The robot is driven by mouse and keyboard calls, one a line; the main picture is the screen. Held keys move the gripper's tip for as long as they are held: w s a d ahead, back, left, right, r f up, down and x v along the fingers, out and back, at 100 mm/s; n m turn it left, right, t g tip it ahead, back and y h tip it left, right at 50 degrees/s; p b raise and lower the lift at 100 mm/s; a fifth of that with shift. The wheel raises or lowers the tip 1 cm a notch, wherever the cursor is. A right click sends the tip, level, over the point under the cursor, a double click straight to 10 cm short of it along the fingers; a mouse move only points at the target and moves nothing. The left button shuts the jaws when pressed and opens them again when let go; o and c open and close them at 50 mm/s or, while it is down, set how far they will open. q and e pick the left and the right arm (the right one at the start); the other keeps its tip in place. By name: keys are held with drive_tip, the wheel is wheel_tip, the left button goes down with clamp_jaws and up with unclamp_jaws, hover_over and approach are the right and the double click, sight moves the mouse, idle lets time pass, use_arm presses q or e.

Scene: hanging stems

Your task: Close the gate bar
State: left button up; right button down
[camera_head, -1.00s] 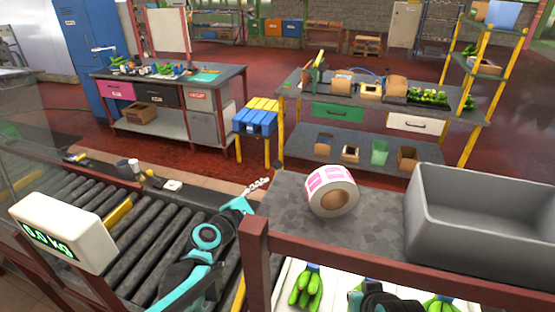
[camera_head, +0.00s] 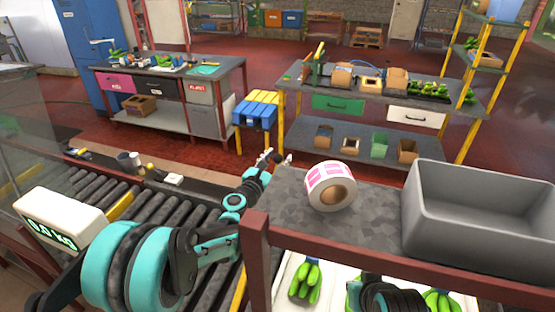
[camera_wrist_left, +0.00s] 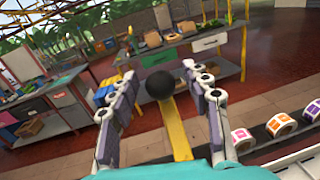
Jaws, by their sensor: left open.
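The gate bar shows in the left wrist view as a yellow bar (camera_wrist_left: 178,135) with a round black knob (camera_wrist_left: 160,85) at its far end. My left gripper (camera_wrist_left: 162,98) is open, with one finger on each side of the knob. I cannot tell whether either finger touches it. In the head view, my left gripper (camera_head: 273,159) reaches over the conveyor to the far left corner of the grey counter, with the dark knob (camera_head: 277,157) at its fingers. My arm hides much of the bar there.
A label roll (camera_head: 330,186) and a grey bin (camera_head: 482,211) stand on the counter (camera_head: 290,205), right of my left gripper. A red-brown rail (camera_head: 400,262) runs along its front. The weight display (camera_head: 55,220) stands left of the roller conveyor (camera_head: 200,208). Bananas (camera_head: 305,281) lie below the rail.

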use_arm(q)
drive_tip(key=shift+w, duration=0.1)
clamp_jaws()
drive_tip(key=w+d+f+g+b, duration=0.1)
drive_tip(key=w+f+b, duration=0.1)
drive_tip(key=f, duration=0.6)
drive_tip(key=w+f+g+y+b, duration=0.1)
drive_tip(key=w+f+b, duration=0.2)
drive_tip(key=f, duration=0.6)
drive_tip(key=w+d+f+g+b, duration=0.1)
drive_tip(key=w+f+g+b, duration=0.1)
drive_tip(key=f+b, duration=0.4)
drive_tip(key=shift+w+d+f+y, duration=0.15)
drive_tip(key=shift+w+d+f, duration=0.1)
drive_tip(key=shift+f, duration=0.5)
drive_tip(key=shift+w+d+f+y, duration=0.1)
drive_tip(key=shift+w+f+y, duration=0.1)
drive_tip(key=shift+f, duration=0.5)
drive_tip(key=shift+s+f, duration=0.1)
